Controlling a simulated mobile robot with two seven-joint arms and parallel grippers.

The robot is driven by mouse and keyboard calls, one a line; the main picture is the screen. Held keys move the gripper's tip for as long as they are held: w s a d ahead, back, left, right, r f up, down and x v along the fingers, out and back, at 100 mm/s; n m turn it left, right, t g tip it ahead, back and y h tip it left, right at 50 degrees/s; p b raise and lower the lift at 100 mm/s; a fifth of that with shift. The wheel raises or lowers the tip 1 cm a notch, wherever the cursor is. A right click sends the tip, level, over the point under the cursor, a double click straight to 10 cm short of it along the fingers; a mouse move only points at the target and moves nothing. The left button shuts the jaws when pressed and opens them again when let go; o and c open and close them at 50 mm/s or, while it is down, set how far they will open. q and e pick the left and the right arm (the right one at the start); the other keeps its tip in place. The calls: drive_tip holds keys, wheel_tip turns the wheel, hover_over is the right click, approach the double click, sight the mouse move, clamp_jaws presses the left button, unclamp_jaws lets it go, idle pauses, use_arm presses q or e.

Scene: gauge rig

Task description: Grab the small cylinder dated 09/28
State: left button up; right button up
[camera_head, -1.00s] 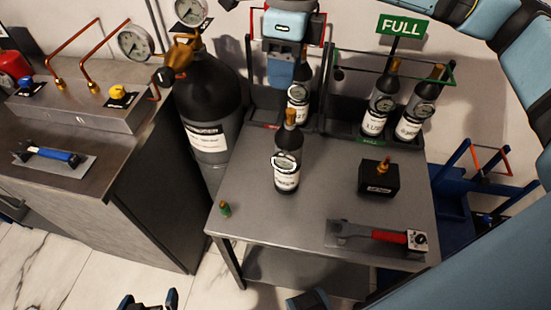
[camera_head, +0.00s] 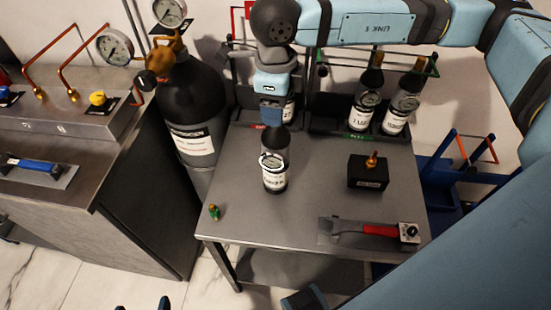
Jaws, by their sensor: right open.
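A small dark cylinder (camera_head: 275,178) with a white label and a round gauge stands upright on the grey table (camera_head: 320,185). Its date is too small to read. My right gripper (camera_head: 271,122) is open directly over its top and hides the valve; I cannot tell whether they touch. Two similar cylinders, one (camera_head: 365,110) left of the other (camera_head: 397,112), stand in the rear green-framed rack. Another (camera_head: 289,110) is partly hidden behind my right gripper. Their dates are unreadable too. Dark tips at the bottom edge, probably my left gripper (camera_head: 143,306), are mostly cut off.
A black block with a brass fitting (camera_head: 368,172) and a red-handled tool (camera_head: 380,230) lie on the table's right side. A small green-and-brass fitting (camera_head: 214,212) is near the front left corner. A large dark gas cylinder (camera_head: 190,110) stands left of the table.

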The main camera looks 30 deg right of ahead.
drive_tip(key=shift+f, duration=1.25)
clamp_jaws()
drive_tip(key=shift+r, duration=0.1)
idle(0.3)
